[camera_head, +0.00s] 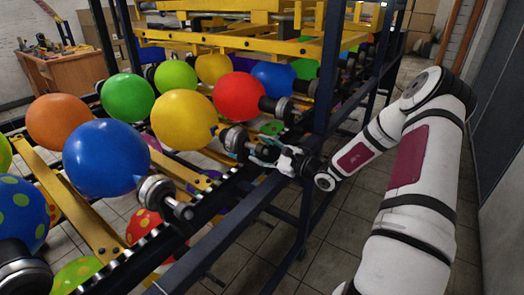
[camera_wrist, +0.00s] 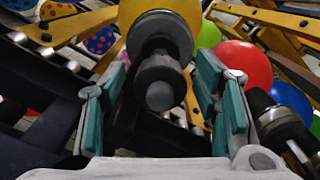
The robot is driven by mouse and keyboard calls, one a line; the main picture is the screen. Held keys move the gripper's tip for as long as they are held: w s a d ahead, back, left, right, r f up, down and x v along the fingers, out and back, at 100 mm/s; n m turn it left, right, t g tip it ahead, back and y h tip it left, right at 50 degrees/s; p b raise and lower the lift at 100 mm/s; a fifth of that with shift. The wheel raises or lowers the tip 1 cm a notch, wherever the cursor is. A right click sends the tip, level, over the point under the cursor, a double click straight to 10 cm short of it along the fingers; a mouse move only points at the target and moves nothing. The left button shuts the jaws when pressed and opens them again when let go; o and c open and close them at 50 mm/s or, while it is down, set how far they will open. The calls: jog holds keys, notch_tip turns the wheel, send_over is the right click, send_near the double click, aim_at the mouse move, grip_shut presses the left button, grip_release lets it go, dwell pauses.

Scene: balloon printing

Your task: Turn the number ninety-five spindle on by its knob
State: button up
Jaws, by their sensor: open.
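A metal spindle with a dark round knob (camera_wrist: 160,88) stands in the middle of the wrist view, with a yellow balloon (camera_wrist: 132,12) behind it. My gripper (camera_wrist: 160,105) is open, its teal-padded fingers on either side of the knob. I cannot tell whether the pads touch it. In the head view, my gripper (camera_head: 262,152) reaches over the blue rail to this spindle (camera_head: 234,138), which carries the large yellow balloon (camera_head: 184,121). No number is readable on any spindle, so I cannot tell which is ninety-five.
A spindle (camera_head: 276,106) with a red balloon (camera_head: 239,97) is on the far side, and another spindle (camera_head: 160,196) with a blue balloon (camera_head: 105,159) is nearer. A blue rail (camera_head: 225,222) and upright post (camera_head: 325,70) stand close to my arm. The tiled floor (camera_head: 335,232) is clear.

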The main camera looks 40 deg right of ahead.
jog(key=c, duration=1.2)
jog(key=shift+m, duration=0.3)
jog(key=m+p, duration=0.2)
jog(key=m, duration=0.2)
jog(key=shift+r, duration=0.1)
jog(key=m+p, duration=0.2)
jog(key=m, duration=0.2)
jog(key=shift+d+m, duration=0.1)
jog(key=shift+m, duration=0.3)
jog(key=m, duration=0.4)
jog(key=shift+p, duration=0.4)
jog(key=shift+d+m, duration=0.1)
jog(key=shift+m, duration=2)
jog(key=shift+p, duration=0.3)
